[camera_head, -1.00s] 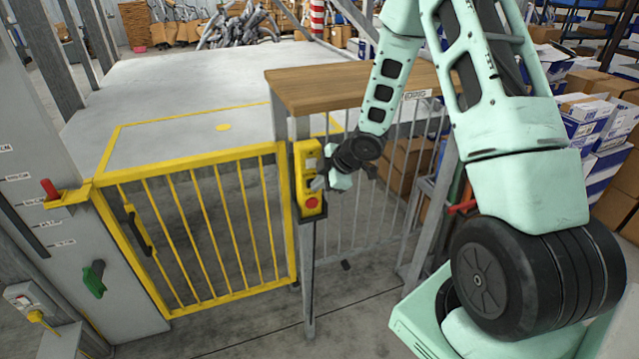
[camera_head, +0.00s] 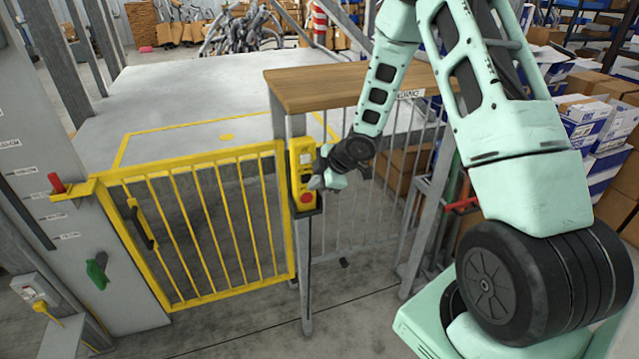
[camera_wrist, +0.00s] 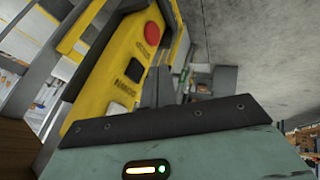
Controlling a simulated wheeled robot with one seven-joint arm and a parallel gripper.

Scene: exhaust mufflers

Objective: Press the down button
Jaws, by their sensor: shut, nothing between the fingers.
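The yellow control box (camera_head: 303,158) is mounted on the post beside the gate. Dark lettering between the pale buttons seems to read DOWN upside down. My gripper (camera_head: 315,183) is shut and empty at the box's front, beside its lower half.
A yellow barred gate (camera_head: 205,225) stands shut left of the post. A wooden top (camera_head: 340,85) lies above grey railings to the right. A grey platform (camera_head: 190,90) is behind. Stacked boxes (camera_head: 590,120) stand at the far right.

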